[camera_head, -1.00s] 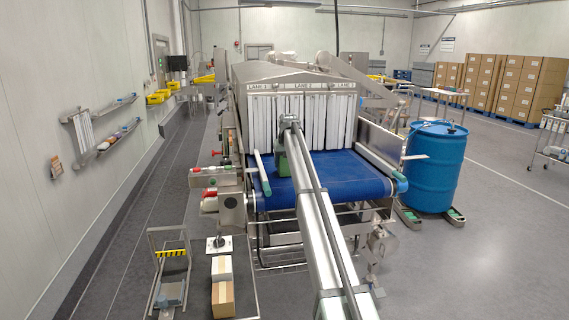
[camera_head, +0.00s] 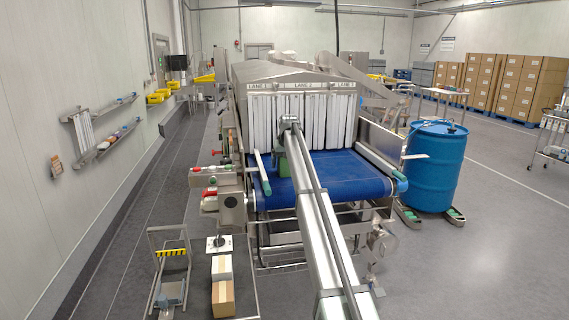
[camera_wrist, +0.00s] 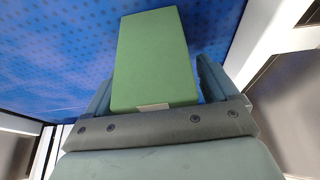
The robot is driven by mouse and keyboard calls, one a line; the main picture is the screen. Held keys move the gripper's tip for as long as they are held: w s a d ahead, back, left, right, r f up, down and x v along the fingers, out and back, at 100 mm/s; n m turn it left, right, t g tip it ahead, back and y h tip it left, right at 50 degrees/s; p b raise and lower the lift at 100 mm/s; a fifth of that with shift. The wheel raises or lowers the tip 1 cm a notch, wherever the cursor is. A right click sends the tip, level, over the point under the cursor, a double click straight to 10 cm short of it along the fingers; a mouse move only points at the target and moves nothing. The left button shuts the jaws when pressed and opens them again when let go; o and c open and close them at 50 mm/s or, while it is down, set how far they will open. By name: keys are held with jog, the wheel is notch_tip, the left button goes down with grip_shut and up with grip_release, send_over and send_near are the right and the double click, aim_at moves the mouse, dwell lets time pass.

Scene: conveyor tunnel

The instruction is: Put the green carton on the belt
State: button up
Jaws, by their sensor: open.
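The green carton (camera_head: 282,166) is at the left part of the blue belt (camera_head: 345,172), in front of the strip curtain. In the wrist view the green carton (camera_wrist: 152,55) lies between the two fingers of my gripper (camera_wrist: 155,80), with the blue belt (camera_wrist: 60,50) behind it. My gripper is open, and a gap shows between the carton and the right finger. The carton seems to rest on the belt, but its underside is hidden. In the head view my gripper (camera_head: 287,140) is mostly hidden behind my arm.
A strip curtain (camera_head: 330,118) hangs at the tunnel mouth behind the belt. Rails (camera_head: 263,172) edge the belt. A blue drum (camera_head: 436,170) stands to the right. Boxes (camera_head: 223,298) sit at the lower left. The right part of the belt is clear.

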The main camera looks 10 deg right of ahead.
jog(key=v, duration=1.2)
